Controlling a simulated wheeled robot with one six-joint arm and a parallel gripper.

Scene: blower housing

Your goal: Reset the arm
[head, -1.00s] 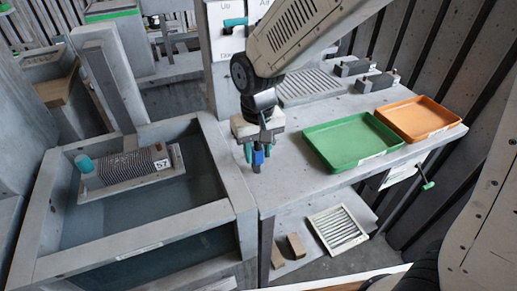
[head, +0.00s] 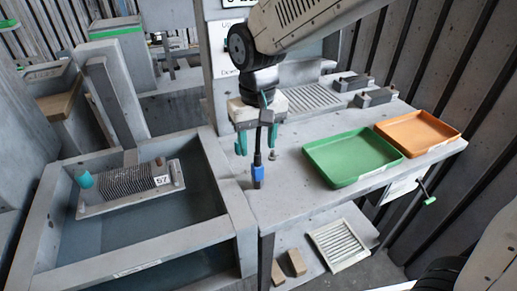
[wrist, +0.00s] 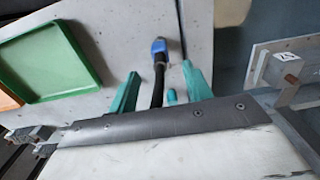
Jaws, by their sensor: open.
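My gripper (head: 257,145) hangs over the near left part of the grey bench, its teal fingers spread apart. A black stick with a blue end (head: 258,172) shows between and below the fingers; in the wrist view its blue end (wrist: 158,46) lies beyond the fingertips. The fingers do not visibly close on it. Its upper end is hidden, and I cannot tell whether it stands on the bench. My gripper also shows in the wrist view (wrist: 160,74), with a gap between the fingers.
A green tray (head: 352,158) and an orange tray (head: 418,132) sit on the bench to the right. A finned block marked 57 (head: 130,188) lies in the sunken basin at left. A small knob (head: 273,155) is near my gripper. A slatted panel (head: 339,245) lies on the lower shelf.

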